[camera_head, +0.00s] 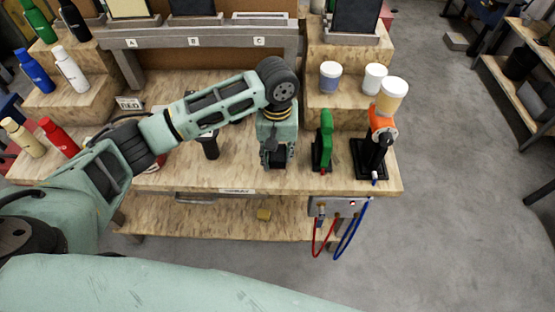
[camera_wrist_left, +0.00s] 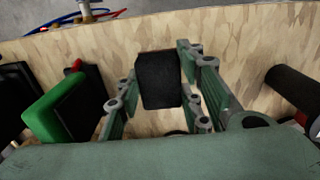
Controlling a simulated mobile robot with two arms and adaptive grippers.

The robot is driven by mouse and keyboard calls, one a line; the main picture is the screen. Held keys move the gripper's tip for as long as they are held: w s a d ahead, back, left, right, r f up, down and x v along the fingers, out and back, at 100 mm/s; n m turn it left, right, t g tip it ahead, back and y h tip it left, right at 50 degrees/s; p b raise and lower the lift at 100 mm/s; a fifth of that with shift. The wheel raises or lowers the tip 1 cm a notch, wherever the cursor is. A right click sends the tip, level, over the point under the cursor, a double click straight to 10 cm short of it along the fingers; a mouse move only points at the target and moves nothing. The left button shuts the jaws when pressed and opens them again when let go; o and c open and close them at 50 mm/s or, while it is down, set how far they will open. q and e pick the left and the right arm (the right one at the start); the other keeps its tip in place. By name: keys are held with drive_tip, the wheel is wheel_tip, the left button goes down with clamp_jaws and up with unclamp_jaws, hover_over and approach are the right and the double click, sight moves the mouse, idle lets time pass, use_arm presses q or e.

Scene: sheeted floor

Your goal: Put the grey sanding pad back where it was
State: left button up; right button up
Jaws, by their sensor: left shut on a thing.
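My left gripper (camera_head: 278,158) points down over the front of the wooden bench, left of a green tool. It is shut on a dark block, which I take to be the grey sanding pad (camera_wrist_left: 159,80). In the left wrist view the pad looks nearly black and sits between the two fingers of the gripper (camera_wrist_left: 158,95), over the bench top. Whether the pad touches the bench I cannot tell. My right gripper is not in view.
The green tool (camera_head: 323,140) and an orange-black device (camera_head: 374,145) stand to the right. Behind is a grey rack (camera_head: 210,42) marked A, B, C, with upright panels. A black cylinder (camera_head: 209,146) stands to the left. Bottles and jars stand on side steps.

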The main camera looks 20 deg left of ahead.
sight(278, 161)
use_arm(q)
drive_tip(key=shift+f+p, duration=0.35)
drive_tip(key=shift+f, duration=1.65)
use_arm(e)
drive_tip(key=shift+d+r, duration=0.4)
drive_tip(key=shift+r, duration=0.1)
use_arm(q)
drive_tip(key=o, duration=1.1)
drive_tip(key=shift+f, duration=0.1)
drive_tip(key=shift+r, duration=0.5)
wheel_tip(278, 161, up, 11)
drive_tip(key=shift+r+b, duration=0.2)
drive_tip(key=shift+b, duration=0.7)
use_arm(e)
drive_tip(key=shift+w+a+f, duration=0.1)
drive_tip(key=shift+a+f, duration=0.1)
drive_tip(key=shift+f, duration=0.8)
use_arm(q)
drive_tip(key=shift+s+f, duration=0.1)
drive_tip(key=shift+f, duration=0.05)
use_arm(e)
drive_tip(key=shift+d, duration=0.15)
